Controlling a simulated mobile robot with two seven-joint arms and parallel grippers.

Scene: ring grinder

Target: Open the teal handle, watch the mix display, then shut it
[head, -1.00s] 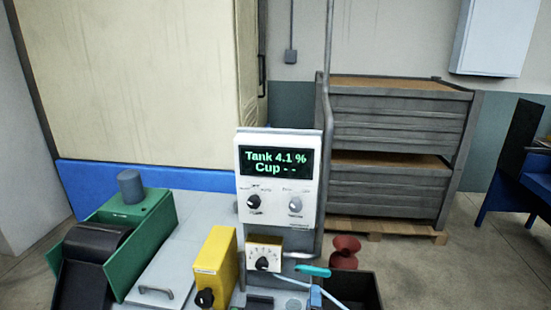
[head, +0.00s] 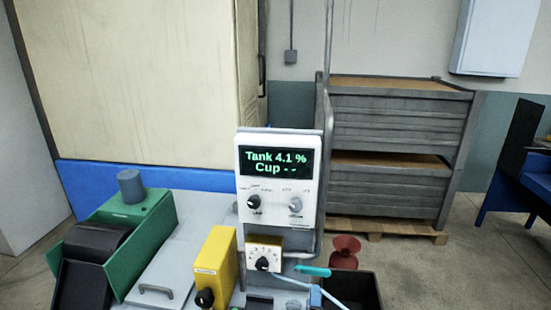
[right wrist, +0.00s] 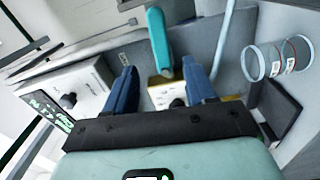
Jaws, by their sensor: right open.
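The teal handle (head: 313,271) lies sideways at the right of the machine, below the white display box, in the head view. In the right wrist view the teal handle (right wrist: 159,42) lies just beyond my right gripper (right wrist: 160,68). The gripper's two blue fingers are apart with nothing held. The handle's near end lines up with the gap between the fingertips; I cannot tell whether they touch. The mix display (head: 275,162) reads "Tank 4.1 %" and "Cup - -". My left gripper is not in view.
A yellow box with a dial (head: 263,257) and a pale blue hose (head: 297,281) are close to the handle. A red funnel (head: 344,249) and a dark bin (head: 362,288) stand to the right.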

